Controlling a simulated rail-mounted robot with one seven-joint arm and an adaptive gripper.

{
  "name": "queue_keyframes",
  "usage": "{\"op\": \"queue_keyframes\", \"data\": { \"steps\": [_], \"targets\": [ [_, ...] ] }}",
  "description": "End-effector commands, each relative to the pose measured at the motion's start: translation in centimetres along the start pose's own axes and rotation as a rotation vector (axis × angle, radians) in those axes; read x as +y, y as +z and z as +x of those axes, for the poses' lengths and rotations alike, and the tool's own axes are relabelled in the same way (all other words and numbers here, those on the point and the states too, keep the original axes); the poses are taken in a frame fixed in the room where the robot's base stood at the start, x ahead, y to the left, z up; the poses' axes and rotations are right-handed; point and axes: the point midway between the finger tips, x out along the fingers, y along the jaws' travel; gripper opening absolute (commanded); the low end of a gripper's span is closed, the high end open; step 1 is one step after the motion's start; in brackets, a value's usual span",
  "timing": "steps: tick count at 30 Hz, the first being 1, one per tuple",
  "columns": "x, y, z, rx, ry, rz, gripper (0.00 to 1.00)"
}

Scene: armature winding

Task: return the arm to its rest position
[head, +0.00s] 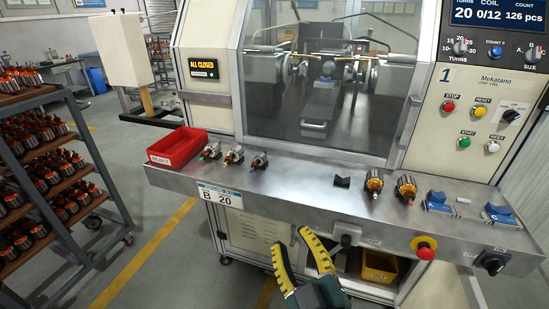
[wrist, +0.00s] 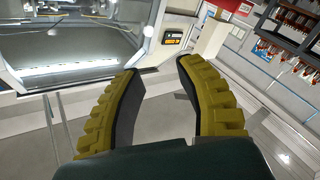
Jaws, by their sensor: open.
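My gripper (head: 294,241) has yellow ribbed fingers with dark inner pads. In the head view it is low in the middle, in front of the steel bench's front edge, apart from everything. Its fingers stand apart with nothing between them. The wrist view also shows my gripper (wrist: 156,72), open and empty, with the machine window at the left and the grey floor beyond.
The steel bench (head: 300,190) bears a red tray (head: 178,147), several armatures (head: 374,184) and blue holders (head: 438,201). A red emergency button (head: 424,248) is on its front. A rack of armatures (head: 62,190) stands left. The floor at front left is clear.

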Motion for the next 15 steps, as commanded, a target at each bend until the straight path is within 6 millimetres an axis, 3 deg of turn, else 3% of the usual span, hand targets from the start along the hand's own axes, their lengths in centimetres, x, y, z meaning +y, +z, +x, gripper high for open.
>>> {"op": "queue_keyframes", "data": {
  "steps": [1, 3, 6, 8, 10, 12, 13, 15],
  "targets": [
    [1.2, -5.5, 0.1, 0.050, 0.024, -0.005, 0.36],
    [2.7, -10.7, -0.8, 0.101, 0.078, 0.015, 0.36],
    [5.5, -16.4, -3.7, 0.166, 0.190, 0.093, 0.36],
    [7.8, -17.8, -6.6, 0.189, 0.288, 0.176, 0.36],
    [9.6, -17.7, -9.3, 0.195, 0.374, 0.314, 0.36],
    [10.1, -17.5, -9.3, 0.203, 0.376, 0.479, 0.36],
    [11.6, -20.1, -9.1, 0.205, 0.377, 0.465, 0.36],
    [13.0, -22.5, -8.9, 0.204, 0.376, 0.462, 0.36]
  ]
}}
